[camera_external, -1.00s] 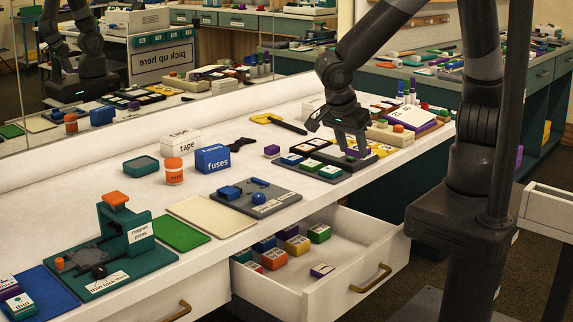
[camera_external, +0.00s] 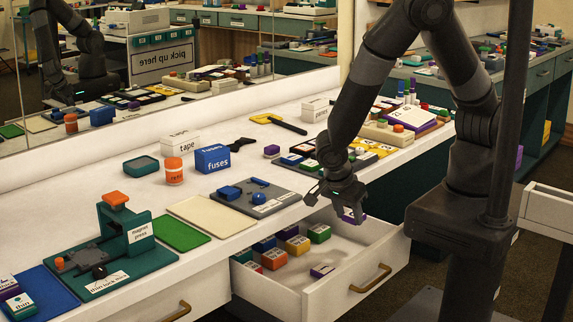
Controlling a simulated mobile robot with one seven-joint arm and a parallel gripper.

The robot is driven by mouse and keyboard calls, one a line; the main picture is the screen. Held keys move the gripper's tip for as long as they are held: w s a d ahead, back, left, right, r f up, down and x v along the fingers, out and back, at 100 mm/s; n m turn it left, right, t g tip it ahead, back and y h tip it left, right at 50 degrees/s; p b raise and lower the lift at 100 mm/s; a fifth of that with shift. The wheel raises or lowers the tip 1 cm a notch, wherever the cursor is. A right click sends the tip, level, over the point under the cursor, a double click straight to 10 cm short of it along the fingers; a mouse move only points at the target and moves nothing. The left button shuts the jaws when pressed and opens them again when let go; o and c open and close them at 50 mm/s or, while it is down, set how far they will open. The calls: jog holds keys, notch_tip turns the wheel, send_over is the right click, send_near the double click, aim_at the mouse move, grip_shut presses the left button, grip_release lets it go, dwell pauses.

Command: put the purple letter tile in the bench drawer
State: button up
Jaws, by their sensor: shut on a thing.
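My gripper (camera_external: 345,208) is shut on the purple letter tile (camera_external: 352,215), a small block with a white face that shows below the fingers. The fingers partly hide it. The gripper is over the open bench drawer (camera_external: 350,255), near its back right part, with the tile above the drawer floor. The drawer is white with a brass handle (camera_external: 370,278). Another purple-and-white tile (camera_external: 322,270) lies near the drawer's front.
On the bench above the drawer are a grey board (camera_external: 270,208) with blue parts, a blue fuses box (camera_external: 212,158), a white tape box (camera_external: 180,146) and a teal magnet press (camera_external: 125,235). The drawer's right and middle floor is mostly clear.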

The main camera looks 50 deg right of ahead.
aim_at(349, 257)
jog(key=shift+f, duration=5.2)
jog(key=o, duration=0.9)
jog(key=shift+f, duration=0.1)
jog(key=shift+o, duration=0.2)
jog(key=v, duration=1.2)
jog(key=shift+r, duration=0.25)
